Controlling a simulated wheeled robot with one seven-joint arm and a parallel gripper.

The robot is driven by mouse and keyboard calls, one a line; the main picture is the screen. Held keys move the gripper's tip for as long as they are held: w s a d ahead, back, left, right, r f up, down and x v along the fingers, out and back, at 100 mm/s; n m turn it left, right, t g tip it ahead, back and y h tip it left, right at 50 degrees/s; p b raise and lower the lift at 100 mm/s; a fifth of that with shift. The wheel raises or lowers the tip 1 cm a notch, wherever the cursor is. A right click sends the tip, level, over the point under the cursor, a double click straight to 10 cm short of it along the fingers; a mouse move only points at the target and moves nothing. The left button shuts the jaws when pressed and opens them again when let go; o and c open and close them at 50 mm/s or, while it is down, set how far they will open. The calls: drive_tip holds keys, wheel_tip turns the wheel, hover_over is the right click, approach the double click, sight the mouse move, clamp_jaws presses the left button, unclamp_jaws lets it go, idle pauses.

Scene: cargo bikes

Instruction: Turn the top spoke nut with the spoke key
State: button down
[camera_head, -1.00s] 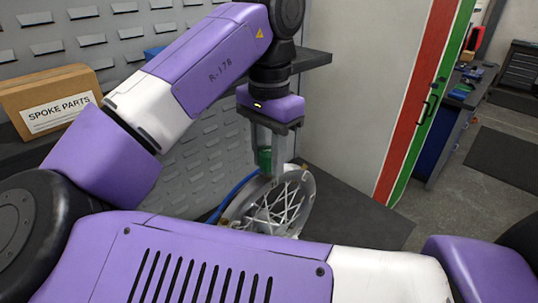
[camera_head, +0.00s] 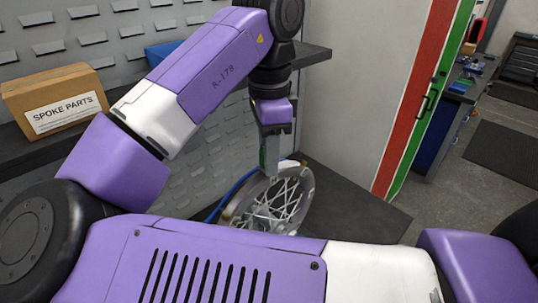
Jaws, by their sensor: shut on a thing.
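My gripper (camera_head: 270,160) points down at the top of the spoked wheel (camera_head: 308,190). It is shut on a small green thing (camera_head: 262,160), most likely the spoke key, which shows only as a sliver between the fingers. The fingertips are at the wheel's upper rim; I cannot tell whether the key touches the top spoke nut. The nut itself is too small or hidden to make out. The wheel stands tilted, its pale crossing spokes facing me, and its lower part is hidden behind my arm.
A cardboard box labelled SPOKE PARTS (camera_head: 55,100) stands on a dark shelf at left. A blue bin (camera_head: 162,52) is behind my arm. A blue hose or cable (camera_head: 232,193) runs left of the wheel. A grey slotted panel (camera_head: 215,155) stands behind. Dark bench top (camera_head: 350,205) is clear to the right.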

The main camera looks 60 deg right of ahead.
drive_tip(key=shift+s+f, duration=0.15)
drive_tip(key=shift+f, duration=0.05)
drive_tip(key=m+p, duration=0.1)
drive_tip(key=m, duration=0.4)
drive_tip(key=shift+r, duration=0.15)
drive_tip(key=shift+r, duration=0.9)
drive_tip(key=shift+r, duration=2.5)
